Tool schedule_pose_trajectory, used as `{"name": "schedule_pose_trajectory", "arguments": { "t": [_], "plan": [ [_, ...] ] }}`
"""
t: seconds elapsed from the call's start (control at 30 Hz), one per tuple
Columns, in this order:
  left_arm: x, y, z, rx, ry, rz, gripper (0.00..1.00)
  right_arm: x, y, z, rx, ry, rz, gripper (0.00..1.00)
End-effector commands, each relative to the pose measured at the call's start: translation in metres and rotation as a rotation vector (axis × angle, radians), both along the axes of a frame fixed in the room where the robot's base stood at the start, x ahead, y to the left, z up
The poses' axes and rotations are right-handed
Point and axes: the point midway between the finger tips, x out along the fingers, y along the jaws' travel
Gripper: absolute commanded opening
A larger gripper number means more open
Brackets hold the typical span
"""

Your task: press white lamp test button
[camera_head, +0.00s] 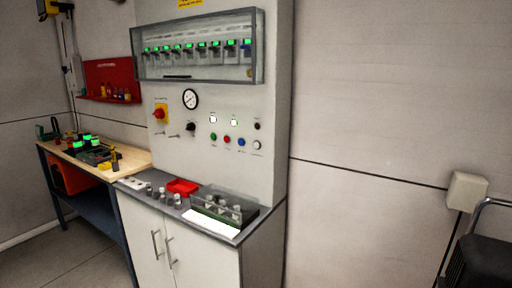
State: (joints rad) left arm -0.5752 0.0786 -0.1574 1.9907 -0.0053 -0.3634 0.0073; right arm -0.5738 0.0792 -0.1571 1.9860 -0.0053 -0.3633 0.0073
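A grey control panel (180,100) stands upright at the middle of the view. A row of small round buttons sits low on its right part: green (213,136), red (227,139), blue (241,142) and a white button (256,145) at the right end. Above them are two bright white lit squares (213,119) and a dark round fitting (257,126). The labels are too small to read. Nothing covers the white button. Neither of my grippers is in view.
A counter (222,233) juts out below the panel, with a red tray (183,187), a clear-sided box (224,205) and small metal parts. A workbench (130,160) stands at left. A dark chair (485,260) is at right. The floor at lower left is bare.

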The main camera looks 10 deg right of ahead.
Motion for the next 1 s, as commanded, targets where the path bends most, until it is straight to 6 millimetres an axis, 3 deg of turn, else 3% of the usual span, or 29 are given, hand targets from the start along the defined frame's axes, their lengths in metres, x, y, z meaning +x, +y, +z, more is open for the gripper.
{"name": "schedule_pose_trajectory", "arguments": {
  "t": [0.03,0.2,1.0],
  "plan": [
    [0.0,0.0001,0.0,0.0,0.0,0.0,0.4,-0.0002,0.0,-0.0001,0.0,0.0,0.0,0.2],
    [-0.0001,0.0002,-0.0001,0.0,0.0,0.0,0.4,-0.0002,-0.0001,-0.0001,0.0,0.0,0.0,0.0],
    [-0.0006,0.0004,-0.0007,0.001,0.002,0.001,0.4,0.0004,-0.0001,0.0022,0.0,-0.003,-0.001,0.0]
  ]
}}
